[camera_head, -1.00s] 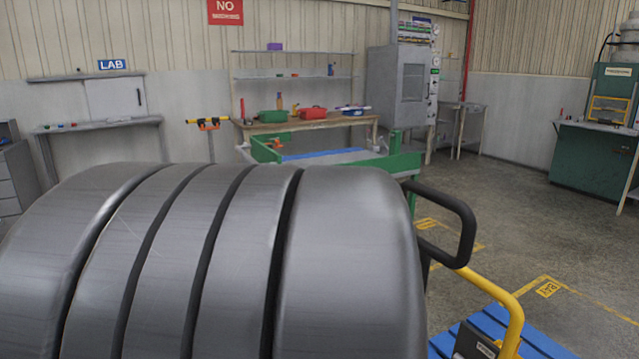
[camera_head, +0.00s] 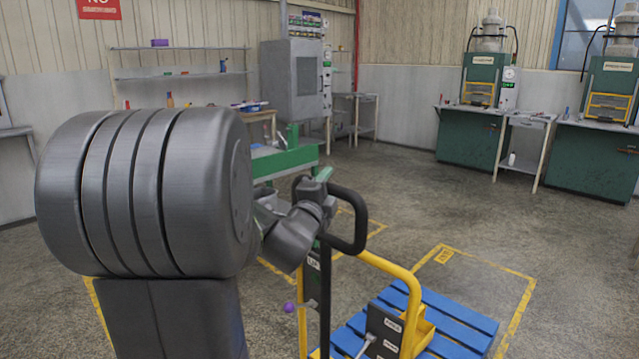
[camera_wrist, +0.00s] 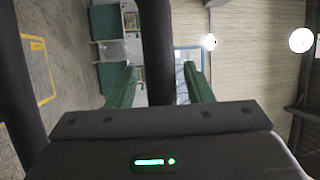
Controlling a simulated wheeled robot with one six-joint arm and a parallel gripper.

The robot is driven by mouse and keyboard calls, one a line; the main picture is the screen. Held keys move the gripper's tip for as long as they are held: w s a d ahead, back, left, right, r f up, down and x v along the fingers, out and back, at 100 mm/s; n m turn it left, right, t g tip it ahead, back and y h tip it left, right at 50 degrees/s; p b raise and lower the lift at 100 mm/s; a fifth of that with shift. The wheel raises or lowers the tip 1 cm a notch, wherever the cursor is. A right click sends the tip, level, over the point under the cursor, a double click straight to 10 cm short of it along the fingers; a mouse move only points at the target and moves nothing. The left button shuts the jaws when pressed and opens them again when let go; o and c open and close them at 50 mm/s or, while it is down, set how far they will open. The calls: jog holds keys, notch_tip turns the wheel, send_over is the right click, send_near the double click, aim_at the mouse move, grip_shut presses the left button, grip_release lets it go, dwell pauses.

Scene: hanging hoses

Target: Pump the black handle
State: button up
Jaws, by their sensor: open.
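The black handle (camera_head: 360,205) is a looped bar at the top of a yellow-framed lift truck (camera_head: 405,280). My gripper (camera_head: 318,178), with green fingers, is at the upper left part of the loop in the head view, partly hidden by my grey arm. In the wrist view my gripper (camera_wrist: 160,80) has its two green fingers apart, one on each side of a black bar of the handle (camera_wrist: 157,50). The fingers do not close on the bar. A second black bar (camera_wrist: 22,80) runs along the left edge of that view.
A blue pallet (camera_head: 460,325) lies by the truck inside yellow floor markings. A purple knob (camera_head: 289,307) sticks out left of the truck's post. A green-framed table (camera_head: 285,158) stands behind my gripper. Open floor lies to the right, before green machine benches (camera_head: 465,135).

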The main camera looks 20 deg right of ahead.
jog(key=shift+w+d+r, duration=0.1)
jog(key=shift+w+d, duration=0.35)
grip_shut()
jog(key=shift+a, duration=0.1)
